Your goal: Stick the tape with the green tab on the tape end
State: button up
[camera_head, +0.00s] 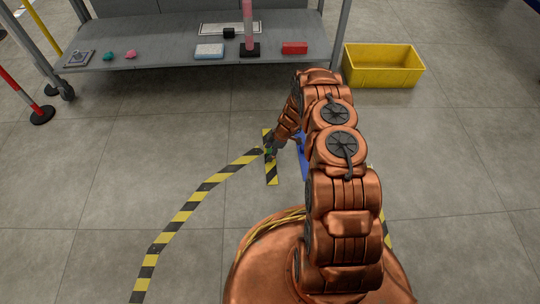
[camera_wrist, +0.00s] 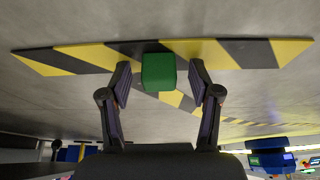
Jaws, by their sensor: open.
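The short black-and-yellow tape strip (camera_head: 271,172) lies on the floor across the upper end of the long striped tape line (camera_head: 197,198). In the wrist view the strip (camera_wrist: 70,59) runs from side to side, and the long tape (camera_wrist: 178,98) shows beyond it. The green tab (camera_wrist: 158,72) stands at the strip's middle. My gripper (camera_wrist: 160,78) is open, with one finger on each side of the tab and small gaps between. In the head view my gripper (camera_head: 273,151) is at the strip and partly covers it. I cannot tell whether the strip is pressed flat.
A grey cart shelf (camera_head: 150,56) with several small items stands at the back. A blue thing (camera_head: 303,156) is partly hidden behind my arm. The floor around is clear.

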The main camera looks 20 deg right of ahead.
grip_shut()
dwell(0.4)
jog(key=shift+r, duration=0.1)
